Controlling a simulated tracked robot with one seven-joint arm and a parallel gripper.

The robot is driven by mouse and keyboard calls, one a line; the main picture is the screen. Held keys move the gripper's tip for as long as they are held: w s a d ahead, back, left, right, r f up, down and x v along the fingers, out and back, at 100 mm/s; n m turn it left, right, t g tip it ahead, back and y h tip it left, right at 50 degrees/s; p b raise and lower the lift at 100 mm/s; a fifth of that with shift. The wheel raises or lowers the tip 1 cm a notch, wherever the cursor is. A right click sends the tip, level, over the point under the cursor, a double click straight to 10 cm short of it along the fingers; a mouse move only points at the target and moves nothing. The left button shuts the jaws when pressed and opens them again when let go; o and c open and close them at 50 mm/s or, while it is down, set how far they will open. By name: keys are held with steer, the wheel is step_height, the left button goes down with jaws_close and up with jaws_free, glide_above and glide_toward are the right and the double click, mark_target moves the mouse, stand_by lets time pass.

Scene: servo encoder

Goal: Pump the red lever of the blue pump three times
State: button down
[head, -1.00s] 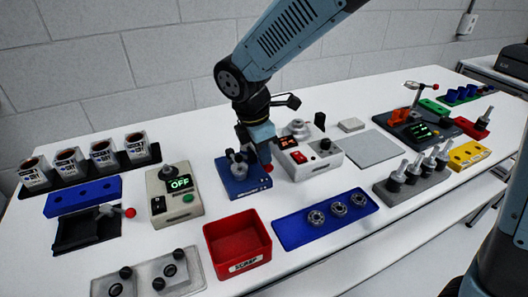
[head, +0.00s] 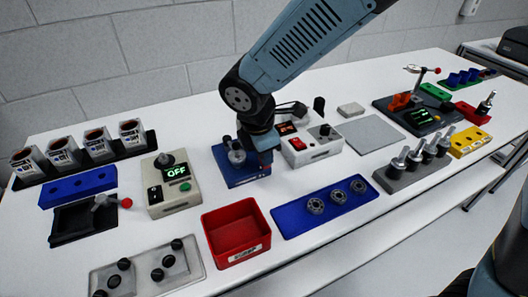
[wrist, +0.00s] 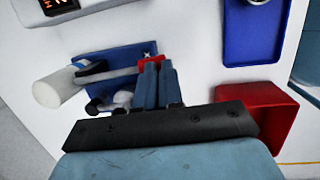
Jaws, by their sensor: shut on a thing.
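The blue pump (head: 232,176) stands on the table left of a white control box; my arm hides its right side in the head view. My gripper (head: 262,152) is at the pump's right side. In the wrist view my gripper (wrist: 154,66) is shut on the red end (wrist: 150,60) of the lever. The grey lever bar (wrist: 108,75) runs left from it across the blue base (wrist: 125,60). A white cylinder (wrist: 58,90) lies at the lever's left end. The red end is hidden in the head view.
A white control box (head: 312,147) stands close on the right, and a beige box showing OFF (head: 172,190) on the left. A red scrap bin (head: 236,232) and a blue tray with metal rings (head: 290,222) are in front. Free table lies between them.

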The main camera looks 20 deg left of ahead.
steer(key=s+d+v, duration=0.1)
steer(key=v, duration=1.2)
steer(key=shift+s+d, duration=0.4)
steer(key=shift+s, duration=0.1)
steer(key=shift+r, duration=0.15)
steer(key=w+d+r+m+t, duration=0.1)
steer(key=w+d+r+m, duration=0.25)
steer(key=d+m, duration=0.55)
steer(key=w+d+r+m, duration=0.2)
steer(key=w+d+m, duration=0.25)
steer(key=d, duration=0.75)
steer(key=s+d+m+t, duration=0.1)
steer(key=s+d+m, duration=0.1)
steer(key=d+m, duration=0.4)
steer(key=s+d+m+t, duration=0.1)
steer(key=s+d+m, duration=0.2)
steer(key=d+m, duration=0.4)
steer(key=d, duration=0.5)
steer(key=shift+d+r+y, duration=0.2)
steer(key=shift+r+y, duration=0.05)
steer(key=shift+y, duration=0.05)
steer(key=shift+m, duration=0.25)
